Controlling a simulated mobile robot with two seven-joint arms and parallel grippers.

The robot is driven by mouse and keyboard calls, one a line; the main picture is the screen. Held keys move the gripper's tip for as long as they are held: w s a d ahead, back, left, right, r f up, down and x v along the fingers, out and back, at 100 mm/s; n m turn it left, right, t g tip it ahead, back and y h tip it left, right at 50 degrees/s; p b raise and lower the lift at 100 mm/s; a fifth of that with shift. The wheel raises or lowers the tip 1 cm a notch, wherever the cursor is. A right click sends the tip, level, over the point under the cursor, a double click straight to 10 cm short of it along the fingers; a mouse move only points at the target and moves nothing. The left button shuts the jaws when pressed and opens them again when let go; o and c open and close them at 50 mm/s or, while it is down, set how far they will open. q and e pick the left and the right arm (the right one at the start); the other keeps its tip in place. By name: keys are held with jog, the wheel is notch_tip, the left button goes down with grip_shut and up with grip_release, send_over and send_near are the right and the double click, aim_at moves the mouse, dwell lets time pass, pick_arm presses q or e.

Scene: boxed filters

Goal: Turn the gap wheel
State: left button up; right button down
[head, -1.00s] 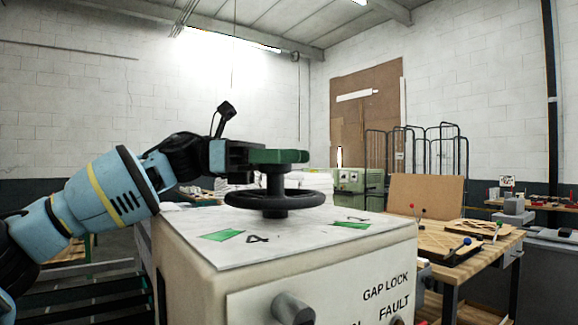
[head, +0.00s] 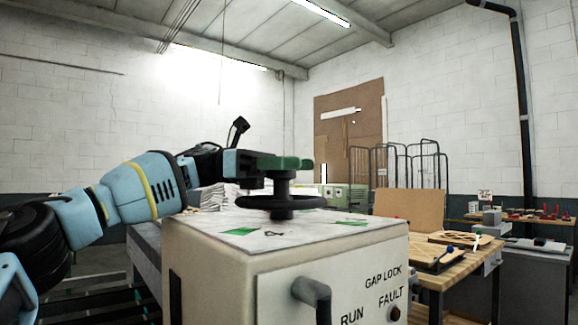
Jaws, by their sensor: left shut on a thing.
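The gap wheel (head: 282,203) is a black handwheel lying flat above the top of a cream machine cabinet (head: 215,275). Its round rim sits low and a central hub post rises above it. My left gripper (head: 289,163) comes in level from the left, with green finger parts at the top of the hub. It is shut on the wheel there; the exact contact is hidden. My right gripper is not in view.
The cabinet top carries green marks (head: 240,231). Its front has a grey handle (head: 313,293) and the words GAP LOCK, RUN and FAULT. A wooden workbench (head: 450,272) with parts stands to the right. Wire cage trolleys (head: 410,165) stand behind.

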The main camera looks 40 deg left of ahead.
pick_arm(q)
jog(key=o, duration=1.4)
jog(key=shift+a, duration=0.1)
send_over(251, 196)
jog(key=shift+w+a, duration=0.25)
